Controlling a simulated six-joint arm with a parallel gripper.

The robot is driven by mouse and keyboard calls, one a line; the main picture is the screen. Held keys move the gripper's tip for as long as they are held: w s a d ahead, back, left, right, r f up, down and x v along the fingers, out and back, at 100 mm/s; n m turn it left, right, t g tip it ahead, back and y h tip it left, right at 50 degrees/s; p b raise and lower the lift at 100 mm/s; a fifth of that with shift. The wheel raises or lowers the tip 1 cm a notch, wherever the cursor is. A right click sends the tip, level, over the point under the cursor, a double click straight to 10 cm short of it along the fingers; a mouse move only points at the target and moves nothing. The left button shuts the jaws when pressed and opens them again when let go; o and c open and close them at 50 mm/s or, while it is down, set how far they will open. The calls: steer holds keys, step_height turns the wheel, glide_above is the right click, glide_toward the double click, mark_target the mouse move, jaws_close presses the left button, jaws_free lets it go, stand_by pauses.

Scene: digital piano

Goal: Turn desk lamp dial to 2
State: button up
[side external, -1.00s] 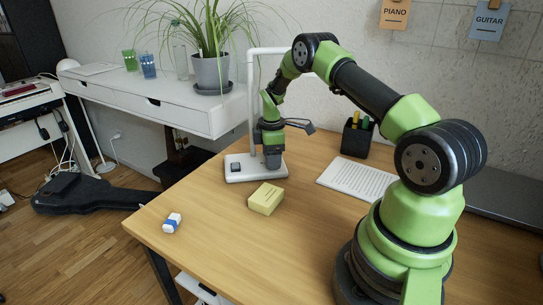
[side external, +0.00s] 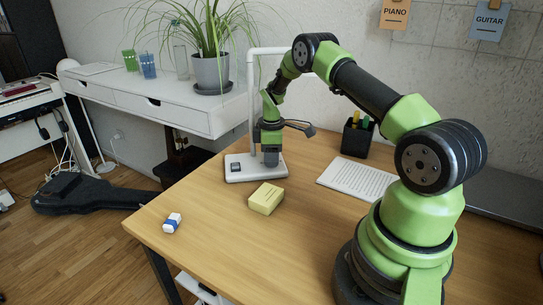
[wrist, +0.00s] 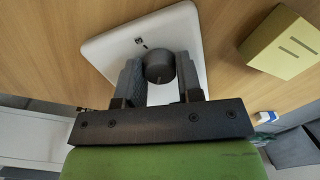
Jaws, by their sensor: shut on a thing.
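The desk lamp's white base (side external: 256,178) lies flat on the wooden desk, with a white post rising behind my arm. My gripper (side external: 271,160) points straight down over the right part of the base. In the wrist view, the grey round dial (wrist: 159,66) sits between the two fingers of my gripper (wrist: 160,72), which are shut on its sides. A small dark marking (wrist: 141,42) shows on the base beside the dial; I cannot read a number. In the side view, the fingers hide the dial.
A yellow box (side external: 266,198) stands close in front of the base. A blue and white eraser (side external: 172,223) lies near the desk's left edge. A black pen cup (side external: 357,137) and a white printed sheet (side external: 357,182) are to the right.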

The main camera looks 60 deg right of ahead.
steer(key=m, duration=1.1)
steer(key=shift+m, duration=0.4)
stand_by(0.3)
steer(key=o, duration=0.9)
step_height(320, 180, up, 10)
steer(key=shift+r, duration=0.1)
